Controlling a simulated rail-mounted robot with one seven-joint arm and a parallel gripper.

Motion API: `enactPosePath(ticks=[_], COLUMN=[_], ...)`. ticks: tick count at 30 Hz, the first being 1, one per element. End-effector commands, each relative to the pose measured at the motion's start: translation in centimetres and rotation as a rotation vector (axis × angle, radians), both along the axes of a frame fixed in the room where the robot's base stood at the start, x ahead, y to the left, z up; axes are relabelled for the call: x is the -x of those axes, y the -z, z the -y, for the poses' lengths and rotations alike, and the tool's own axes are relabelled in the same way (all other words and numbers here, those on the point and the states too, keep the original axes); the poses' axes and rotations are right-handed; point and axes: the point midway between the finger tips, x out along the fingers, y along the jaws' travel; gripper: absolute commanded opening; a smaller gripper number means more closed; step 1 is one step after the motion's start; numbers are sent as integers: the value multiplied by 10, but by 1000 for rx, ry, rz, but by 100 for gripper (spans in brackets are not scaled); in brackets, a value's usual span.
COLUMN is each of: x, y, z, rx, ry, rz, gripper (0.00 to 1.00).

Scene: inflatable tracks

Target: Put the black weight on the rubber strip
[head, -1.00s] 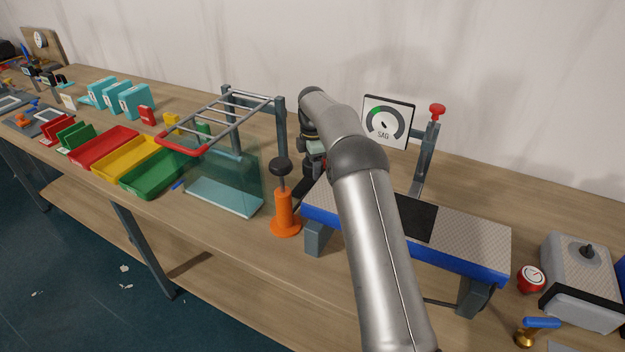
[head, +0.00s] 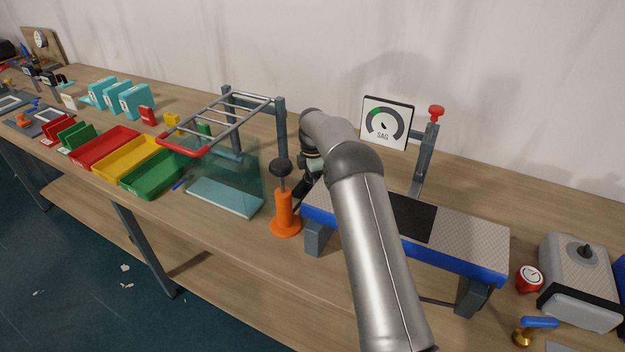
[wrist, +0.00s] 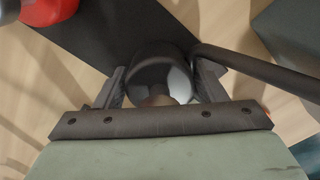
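The rubber strip (head: 465,240) is a grey, textured band with a blue edge on a raised stand, right of my arm. A black patch (head: 413,219) lies across it, partly hidden by my arm. In the wrist view, a dark, glossy round thing, apparently the black weight (wrist: 160,72), sits between the two fingers of my gripper (wrist: 163,88). The fingers flank it closely; I cannot tell whether they press on it. In the head view my gripper (head: 308,178) is mostly hidden behind my arm, left of the strip, and the weight cannot be made out.
An orange pump (head: 286,210) with a black knob stands just left of the strip stand. A clear panel (head: 225,185) and a rack (head: 235,120) are farther left. A sag gauge (head: 386,122) and red-knobbed post (head: 425,155) stand behind. A dark curved rod (wrist: 255,66) passes beside the right finger.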

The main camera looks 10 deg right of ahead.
Motion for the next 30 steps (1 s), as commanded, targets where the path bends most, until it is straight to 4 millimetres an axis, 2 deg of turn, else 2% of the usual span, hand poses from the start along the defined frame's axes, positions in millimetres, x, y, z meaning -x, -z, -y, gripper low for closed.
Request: enactPosePath(ticks=[9,14,17,24,30], x=[0,-1,-1,-1,-1], y=[-1,-12,-28,-82,-113], z=[0,0,0,0,0], rx=[0,0,0,-1,1], ry=[0,0,0,0,0], rz=[0,3,4,5,2], gripper=[79,79,79,79,79])
